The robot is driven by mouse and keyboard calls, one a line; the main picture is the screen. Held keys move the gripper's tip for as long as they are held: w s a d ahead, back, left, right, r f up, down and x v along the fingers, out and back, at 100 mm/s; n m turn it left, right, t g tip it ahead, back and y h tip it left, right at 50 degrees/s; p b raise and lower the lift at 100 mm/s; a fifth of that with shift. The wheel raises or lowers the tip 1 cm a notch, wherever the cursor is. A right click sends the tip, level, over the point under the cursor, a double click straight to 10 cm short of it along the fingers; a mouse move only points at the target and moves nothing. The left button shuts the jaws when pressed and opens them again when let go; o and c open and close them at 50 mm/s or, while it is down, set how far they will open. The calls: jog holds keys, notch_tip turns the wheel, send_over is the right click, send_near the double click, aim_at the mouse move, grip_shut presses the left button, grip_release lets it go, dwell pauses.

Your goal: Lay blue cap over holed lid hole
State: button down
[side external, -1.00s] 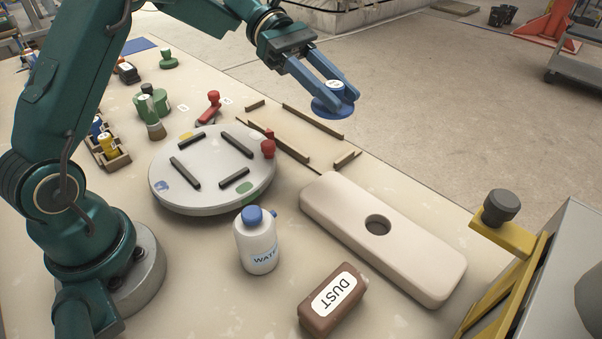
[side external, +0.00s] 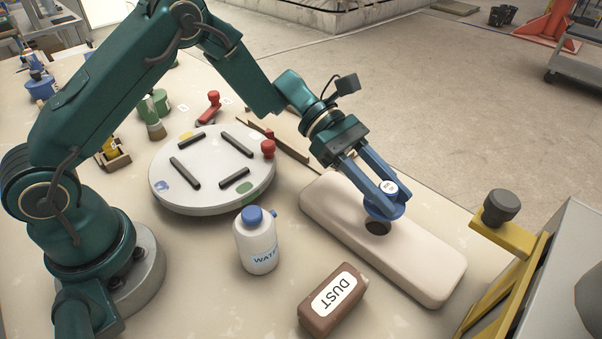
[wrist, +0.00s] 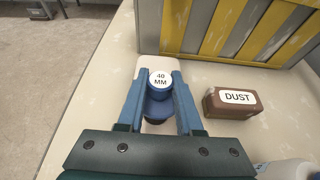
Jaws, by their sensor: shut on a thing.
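My gripper (side external: 384,190) is shut on the knob of the blue cap (side external: 380,208), whose white top reads "40 MM" in the wrist view (wrist: 159,80). The holed lid (side external: 420,258) is a long pale rounded slab lying on the table. Its dark round hole (side external: 377,228) shows partly below the cap in the side view, with the cap's disc covering its far edge. The cap appears held above the lid; the exact gap cannot be told. In the wrist view the lid (wrist: 148,68) lies behind the cap, between my fingers.
A brown DUST block (side external: 332,300) and a white WATER bottle (side external: 257,245) stand in front of the lid. A round grey turntable (side external: 212,170) with dark bars is to the left. A yellow clamp frame (side external: 505,285) with a dark knob stands at the right.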

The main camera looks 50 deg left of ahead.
jog(key=shift+f, duration=2.05)
jog(key=shift+f, duration=0.3)
jog(key=c, duration=0.6)
grip_release()
jog(key=shift+o, duration=0.2)
